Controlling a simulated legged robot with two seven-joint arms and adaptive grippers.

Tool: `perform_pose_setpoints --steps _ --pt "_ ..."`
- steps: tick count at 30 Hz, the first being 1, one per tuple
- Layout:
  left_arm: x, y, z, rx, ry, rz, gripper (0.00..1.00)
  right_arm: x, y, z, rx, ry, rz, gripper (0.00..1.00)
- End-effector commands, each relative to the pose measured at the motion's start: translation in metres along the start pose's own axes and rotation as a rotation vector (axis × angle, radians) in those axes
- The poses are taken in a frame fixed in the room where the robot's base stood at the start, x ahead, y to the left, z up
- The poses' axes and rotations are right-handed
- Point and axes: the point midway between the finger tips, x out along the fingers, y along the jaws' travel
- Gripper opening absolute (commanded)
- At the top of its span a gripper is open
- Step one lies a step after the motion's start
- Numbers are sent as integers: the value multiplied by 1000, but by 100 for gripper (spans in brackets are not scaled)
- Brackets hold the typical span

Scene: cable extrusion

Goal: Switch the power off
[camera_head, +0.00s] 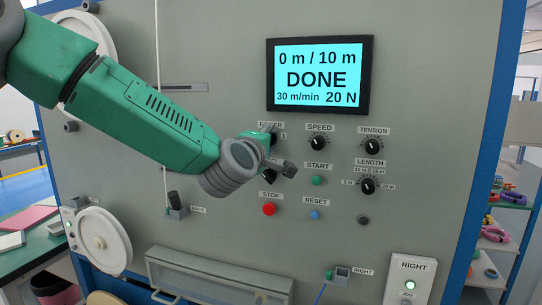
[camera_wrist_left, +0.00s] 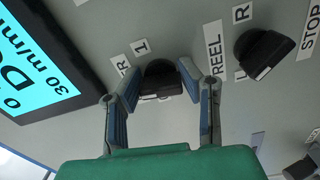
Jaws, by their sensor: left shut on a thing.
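The power knob (camera_wrist_left: 160,80) is a black rotary knob on the grey panel, under a partly hidden label with a "1" mark beside it. My left gripper (camera_head: 276,150) is at this knob in the head view and covers most of it. In the left wrist view the two fingers of the left gripper (camera_wrist_left: 160,73) are on either side of the knob, shut on it. The exact setting of the knob is hard to tell. The screen (camera_head: 319,75) is lit cyan and reads "DONE", "0 m / 10 m", "30 m/min" and "20 N". My right gripper is not in view.
The reel knob (camera_wrist_left: 264,52) is close beside the left gripper. The speed knob (camera_head: 318,143), tension knob (camera_head: 372,146), length knob (camera_head: 368,186), green start button (camera_head: 317,181), red stop button (camera_head: 269,209) and blue reset button (camera_head: 314,215) are nearby on the panel.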

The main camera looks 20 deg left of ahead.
Motion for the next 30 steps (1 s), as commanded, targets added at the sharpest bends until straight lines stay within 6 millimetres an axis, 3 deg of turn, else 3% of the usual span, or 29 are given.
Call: perform_pose_setpoints --steps 1,18,30 --pt "-1 -10 0 -50 -1 -11 3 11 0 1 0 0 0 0" --pt "0 -12 0 -583 3 -14 3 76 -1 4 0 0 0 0" --pt "0 -12 1 -846 3 -19 3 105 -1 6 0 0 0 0"
